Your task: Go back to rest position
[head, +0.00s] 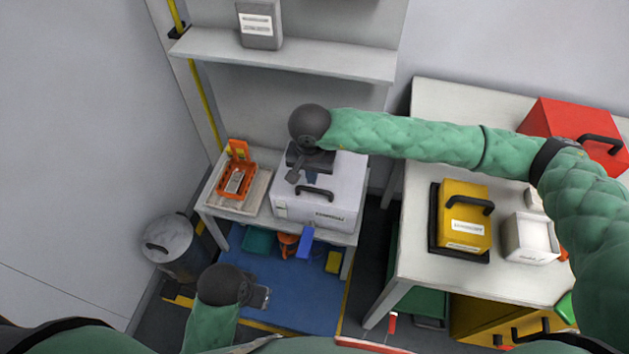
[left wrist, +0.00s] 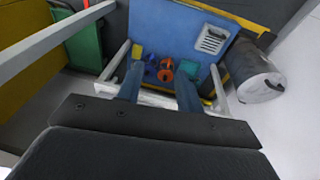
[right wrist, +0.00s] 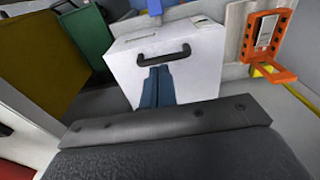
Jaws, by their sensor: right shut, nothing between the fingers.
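My right gripper (head: 294,178) hangs above the white box with a black handle (head: 340,190) on the small table. In the right wrist view its blue fingers (right wrist: 157,88) are together and empty, with the box (right wrist: 150,50) beyond them. I cannot tell in the head view whether they touch the box. My left gripper (head: 264,298) is low at the bottom of the head view, over the floor. In the left wrist view its fingers (left wrist: 160,90) are spread apart with nothing between them.
An orange tray (head: 236,184) sits left of the white box. A grey bin (head: 175,245) stands on the floor at left. The right table (head: 420,262) holds a yellow case (head: 464,218), a white bin (head: 531,238) and a red case (head: 570,118). A shelf (head: 285,57) runs above.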

